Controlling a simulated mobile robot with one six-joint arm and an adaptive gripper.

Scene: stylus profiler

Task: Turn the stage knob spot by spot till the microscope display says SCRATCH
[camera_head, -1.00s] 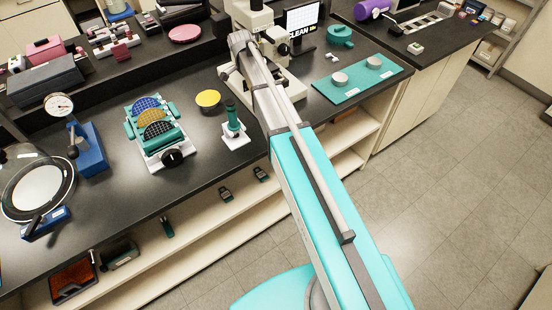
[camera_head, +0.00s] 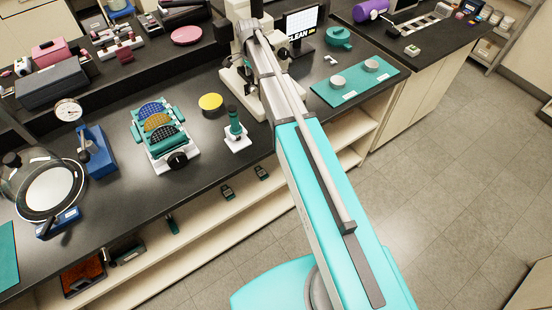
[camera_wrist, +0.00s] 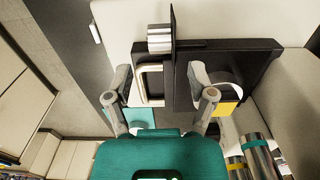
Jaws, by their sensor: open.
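The microscope (camera_head: 238,80) stands on the dark bench at the top middle of the head view, partly hidden by my arm. Its display (camera_head: 303,20) shows a pale grid and the word CLEAN. My gripper (camera_wrist: 160,76) is open in the wrist view, its two fingers apart with nothing held. Ahead of the fingers is a black stage-like part (camera_wrist: 225,62) with a pale-edged opening. A silver ribbed cylinder (camera_wrist: 160,38), possibly the stage knob, sits beyond the fingertips, beside a thin dark plate. In the head view my gripper is hidden behind my arm.
Left of the microscope are a small teal tool on a white base (camera_head: 236,130), a yellow-topped disc (camera_head: 210,102) and a rack of coloured wafers (camera_head: 160,135). A teal mat (camera_head: 322,91) with two round pieces lies to the right. The floor at the right is clear.

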